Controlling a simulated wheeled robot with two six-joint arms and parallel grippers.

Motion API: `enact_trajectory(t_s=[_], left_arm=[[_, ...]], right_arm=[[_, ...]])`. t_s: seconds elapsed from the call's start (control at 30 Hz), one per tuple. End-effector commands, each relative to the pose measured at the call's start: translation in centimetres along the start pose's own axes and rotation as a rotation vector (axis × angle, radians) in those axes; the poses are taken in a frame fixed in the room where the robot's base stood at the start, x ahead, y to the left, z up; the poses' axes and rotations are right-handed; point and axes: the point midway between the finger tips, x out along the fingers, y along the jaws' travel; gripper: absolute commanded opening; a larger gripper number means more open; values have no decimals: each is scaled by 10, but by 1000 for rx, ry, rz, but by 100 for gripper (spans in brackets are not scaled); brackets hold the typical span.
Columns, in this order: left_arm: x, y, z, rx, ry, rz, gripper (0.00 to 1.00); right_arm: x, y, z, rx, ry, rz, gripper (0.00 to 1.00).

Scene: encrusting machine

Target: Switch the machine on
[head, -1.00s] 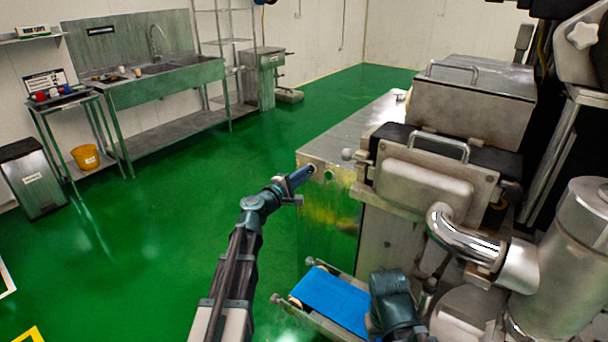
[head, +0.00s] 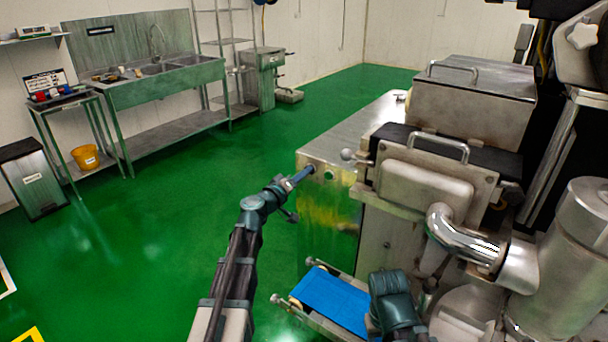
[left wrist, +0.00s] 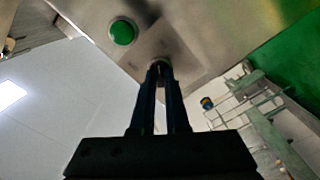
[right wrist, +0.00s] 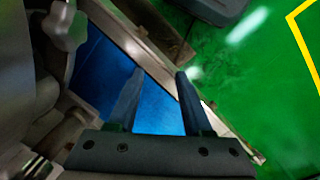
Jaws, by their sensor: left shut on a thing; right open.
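The machine (head: 335,215) has a panel at its near left corner. A round green button (left wrist: 123,31) sits on that panel and shows small in the head view (head: 328,174). My left gripper (head: 312,170) reaches the panel beside the green button. In the left wrist view its fingers are close together, shut on a small dark switch knob (left wrist: 159,65), which they mostly hide.
The blue belt (head: 335,300) sticks out low at the machine's front. A steel pipe (head: 460,238) and hopper housing (head: 470,100) stand to the right. A sink bench (head: 165,85), side table and bin (head: 35,180) line the far wall. The green floor between is clear.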

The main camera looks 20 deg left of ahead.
Motion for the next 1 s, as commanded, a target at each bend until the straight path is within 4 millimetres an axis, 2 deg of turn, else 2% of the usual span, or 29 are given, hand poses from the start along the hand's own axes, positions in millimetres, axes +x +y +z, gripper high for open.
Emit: enact_trajectory(t_s=[0.4,1.0], left_arm=[[-1,0,1,209,-2,0,0],[-1,0,2,252,-3,0,0]], right_arm=[[0,0,0,0,0,0,50],[0,0,0,0,0,0,50]])
